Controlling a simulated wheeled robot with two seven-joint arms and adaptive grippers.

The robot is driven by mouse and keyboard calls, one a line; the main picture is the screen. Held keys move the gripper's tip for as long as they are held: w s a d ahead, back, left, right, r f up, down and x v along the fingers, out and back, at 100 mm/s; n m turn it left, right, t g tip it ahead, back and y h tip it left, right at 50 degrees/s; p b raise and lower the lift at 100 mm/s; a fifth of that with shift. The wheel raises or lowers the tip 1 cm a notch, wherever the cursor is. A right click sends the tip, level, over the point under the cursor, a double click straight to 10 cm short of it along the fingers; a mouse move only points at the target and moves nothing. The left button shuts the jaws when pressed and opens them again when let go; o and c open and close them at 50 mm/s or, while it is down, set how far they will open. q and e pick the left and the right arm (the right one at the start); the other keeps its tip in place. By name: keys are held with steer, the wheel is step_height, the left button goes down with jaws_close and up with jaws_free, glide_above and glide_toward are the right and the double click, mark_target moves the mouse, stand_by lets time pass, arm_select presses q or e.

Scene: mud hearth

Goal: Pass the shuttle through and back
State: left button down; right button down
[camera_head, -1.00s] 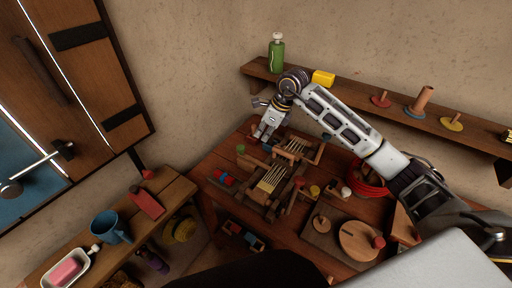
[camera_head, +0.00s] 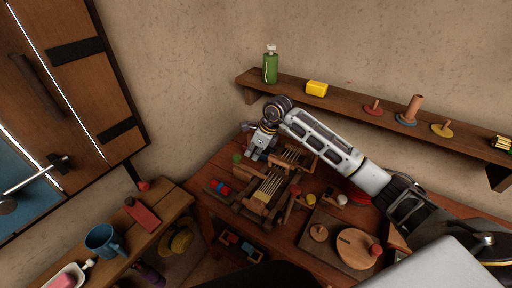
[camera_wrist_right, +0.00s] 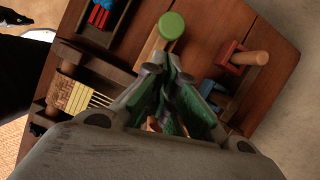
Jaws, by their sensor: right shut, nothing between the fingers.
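A small wooden loom (camera_head: 246,208) with pale warp threads (camera_head: 291,158) and a woven yellow-tan band (camera_head: 263,192) stands on the table. In the right wrist view its woven band (camera_wrist_right: 68,96) lies left of my fingers. My right gripper (camera_head: 255,157) is at the loom's far side, near a green round-topped piece (camera_head: 237,158). In the right wrist view my right gripper (camera_wrist_right: 168,68) is shut and empty, with the green top (camera_wrist_right: 171,25) just beyond the fingertips. The fingers and wrist hide part of the loom. I cannot make out the shuttle for certain. My left gripper is out of view.
A tray of red and blue pieces (camera_head: 218,188) sits left of the loom. Red and blue clamp-like pieces (camera_wrist_right: 235,66) lie right of my fingers. A round wooden disc (camera_head: 356,249) is at the right. A wall shelf (camera_head: 340,104) runs behind my arm.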

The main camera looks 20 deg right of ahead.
mark_target(245, 166)
steer(key=x, duration=0.3)
steer(key=shift+w+a+f, duration=0.15)
steer(key=shift+f, duration=0.4)
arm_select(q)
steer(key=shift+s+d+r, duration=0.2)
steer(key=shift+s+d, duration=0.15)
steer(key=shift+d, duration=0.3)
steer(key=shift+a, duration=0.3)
